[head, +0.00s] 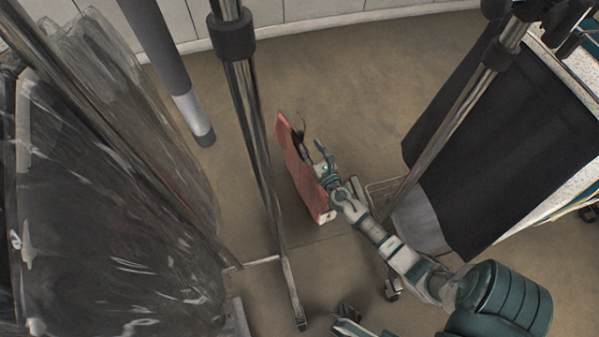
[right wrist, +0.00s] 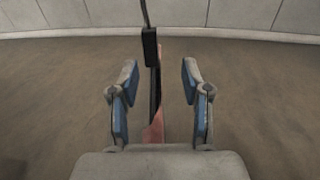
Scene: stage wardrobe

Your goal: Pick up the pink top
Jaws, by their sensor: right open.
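The pink top (head: 298,168) shows in the head view as a narrow, upright reddish-pink panel left of my right gripper (head: 319,160). A dark piece runs along its upper right edge. In the right wrist view, a thin strip of the pink top (right wrist: 156,128) and a black upright piece (right wrist: 151,50) show between the two blue-padded fingers of the right gripper (right wrist: 159,82). The fingers are apart, with gaps on both sides. The palm hides the lower part of the top. A dark and teal part, seemingly my left gripper (head: 347,318), shows at the bottom edge; its fingers are unclear.
A chrome rack post (head: 258,150) stands just left of the top. Clear plastic-covered garments (head: 110,190) fill the left. A black garment (head: 510,150) hangs at the right behind another chrome post (head: 450,125). The brown floor (head: 350,85) is open toward the back wall.

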